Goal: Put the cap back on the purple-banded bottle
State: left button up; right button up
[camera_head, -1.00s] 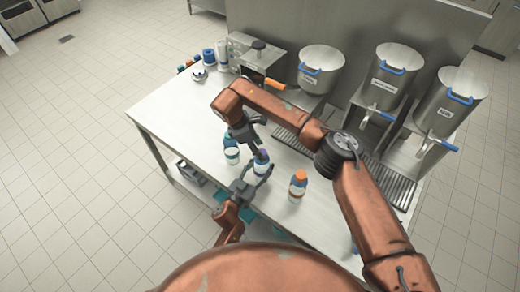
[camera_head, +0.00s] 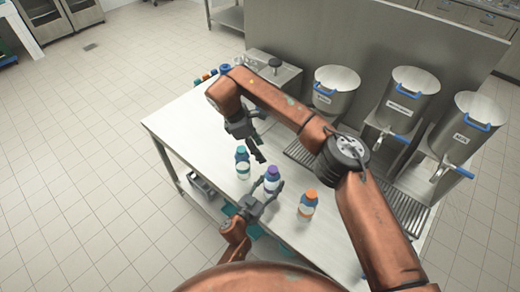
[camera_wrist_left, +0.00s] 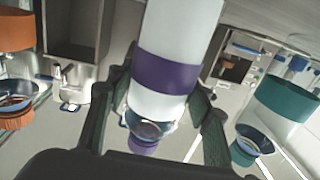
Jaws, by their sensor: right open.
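The purple-banded bottle (camera_head: 271,184) stands upright on the table. The purple cap (camera_head: 272,170) sits on its top. In the left wrist view the bottle's purple band (camera_wrist_left: 167,73) and the cap (camera_wrist_left: 143,146) show, with the neck above the cap in that picture; whether the cap is fully seated I cannot tell. My left gripper (camera_head: 267,190) has its fingers around the bottle from the near side and is shut on it; in the left wrist view its fingers lie on both sides of the bottle. My right gripper (camera_head: 262,140) is open and empty, above and left of the cap.
A teal-capped bottle (camera_head: 243,166) stands close on the left and an orange-capped bottle (camera_head: 307,207) on the right. Three steel dispensers with blue handles, one a pot (camera_head: 336,90), line the back. Free table (camera_head: 187,125) lies to the left.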

pick_arm(q)
jog(key=o, duration=0.5)
jog(key=v, duration=1.2)
